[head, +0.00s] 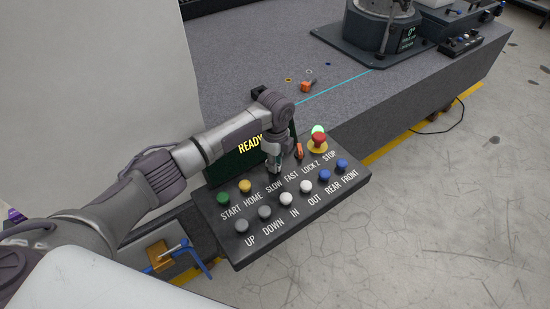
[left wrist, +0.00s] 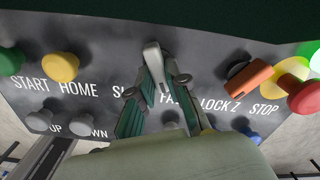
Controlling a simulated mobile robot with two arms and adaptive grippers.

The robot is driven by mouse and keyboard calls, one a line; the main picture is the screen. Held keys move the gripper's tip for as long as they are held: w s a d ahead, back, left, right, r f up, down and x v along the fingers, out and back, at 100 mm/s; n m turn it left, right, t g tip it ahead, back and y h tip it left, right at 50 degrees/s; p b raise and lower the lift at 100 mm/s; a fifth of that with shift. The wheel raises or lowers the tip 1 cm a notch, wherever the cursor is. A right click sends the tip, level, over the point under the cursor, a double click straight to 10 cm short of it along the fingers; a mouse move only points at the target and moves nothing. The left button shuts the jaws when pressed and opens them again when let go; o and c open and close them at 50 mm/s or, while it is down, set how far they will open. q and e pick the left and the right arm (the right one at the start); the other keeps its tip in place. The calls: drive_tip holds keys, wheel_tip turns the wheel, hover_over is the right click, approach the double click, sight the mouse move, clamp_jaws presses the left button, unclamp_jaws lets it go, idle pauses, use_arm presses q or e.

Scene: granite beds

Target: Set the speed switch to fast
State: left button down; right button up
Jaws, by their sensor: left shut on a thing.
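The speed switch is a light grey lever on the dark control panel (head: 238,254), by the SLOW and FAST labels. In the left wrist view the lever (left wrist: 153,60) stands between the teal-padded fingers of my left gripper (left wrist: 152,92). The gripper is shut on it. In the head view my left gripper (head: 275,166) points down at the panel above these labels and hides most of the lever. I cannot tell for sure which setting the lever is at. My right gripper is not in view.
The orange LOCK Z switch (head: 299,151) and red STOP button (head: 319,138) are close on the right. The green START (head: 222,198) and yellow HOME (head: 245,186) buttons are left. Several more buttons line the front row. A READY display (head: 228,165) stands behind.

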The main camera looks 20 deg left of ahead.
use_arm(q)
drive_tip(key=shift+n+p, duration=0.35)
drive_tip(key=shift+n, duration=0.25)
drive_tip(key=c, duration=1.1)
unclamp_jaws()
drive_tip(key=shift+c, duration=0.2)
wheel_tip(320, 180, up, 12)
